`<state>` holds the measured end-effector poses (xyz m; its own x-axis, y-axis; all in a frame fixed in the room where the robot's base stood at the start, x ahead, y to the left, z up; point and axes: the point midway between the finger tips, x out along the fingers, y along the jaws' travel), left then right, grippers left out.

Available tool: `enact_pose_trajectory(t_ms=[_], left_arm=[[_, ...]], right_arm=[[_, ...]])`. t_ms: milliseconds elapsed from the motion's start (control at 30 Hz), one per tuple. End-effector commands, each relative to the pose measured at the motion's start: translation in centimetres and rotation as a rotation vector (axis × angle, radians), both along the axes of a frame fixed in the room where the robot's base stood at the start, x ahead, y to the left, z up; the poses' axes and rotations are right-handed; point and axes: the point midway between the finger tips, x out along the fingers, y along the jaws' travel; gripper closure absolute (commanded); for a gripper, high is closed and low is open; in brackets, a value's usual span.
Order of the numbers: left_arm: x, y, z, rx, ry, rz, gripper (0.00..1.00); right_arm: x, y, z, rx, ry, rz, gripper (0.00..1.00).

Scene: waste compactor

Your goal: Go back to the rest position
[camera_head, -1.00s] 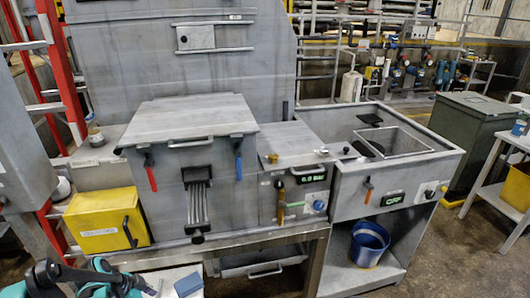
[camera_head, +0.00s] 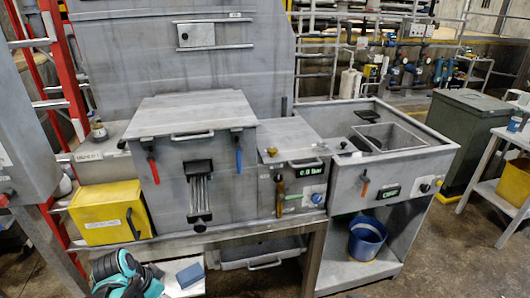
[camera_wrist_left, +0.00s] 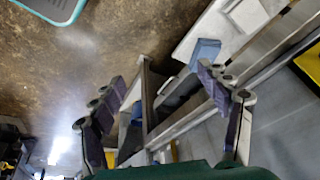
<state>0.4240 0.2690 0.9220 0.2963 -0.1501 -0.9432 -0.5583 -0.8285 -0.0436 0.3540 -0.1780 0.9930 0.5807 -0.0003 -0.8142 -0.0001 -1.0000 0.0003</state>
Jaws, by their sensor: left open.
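My left gripper (camera_wrist_left: 165,100) is open in the left wrist view, its two dark-padded fingers wide apart with nothing held between them. In the head view my teal and black left arm shows at the bottom left, in front of the workbench; its fingertips cannot be made out there. My right gripper is in neither view.
A blue block (camera_head: 190,275) lies on a white surface (camera_head: 172,286) beside my left arm; the block also shows in the left wrist view (camera_wrist_left: 205,51). The compactor (camera_head: 190,160), yellow box (camera_head: 100,215), sink unit (camera_head: 345,195) and blue bucket (camera_head: 367,240) stand ahead.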

Motion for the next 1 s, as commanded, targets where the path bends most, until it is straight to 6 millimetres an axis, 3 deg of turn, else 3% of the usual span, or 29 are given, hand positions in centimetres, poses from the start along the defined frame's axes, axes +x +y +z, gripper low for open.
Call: enact_pose_trajectory(t_ms=[200, 433, 633, 1000], left_arm=[[-2.8, -4.5, 3.9, 0.008, -0.076, 0.240, 0.24], [-5.7, -7.8, 6.4, -0.060, -0.199, 0.473, 0.24], [-6.9, -9.0, 7.1, -0.116, -0.256, 0.567, 0.24], [-7.0, -9.1, 7.2, -0.126, -0.263, 0.583, 0.24]], right_arm=[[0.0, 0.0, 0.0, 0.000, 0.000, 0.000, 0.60], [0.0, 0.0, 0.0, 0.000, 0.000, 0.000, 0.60], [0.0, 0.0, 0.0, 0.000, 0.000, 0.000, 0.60], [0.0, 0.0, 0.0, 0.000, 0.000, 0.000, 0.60]])
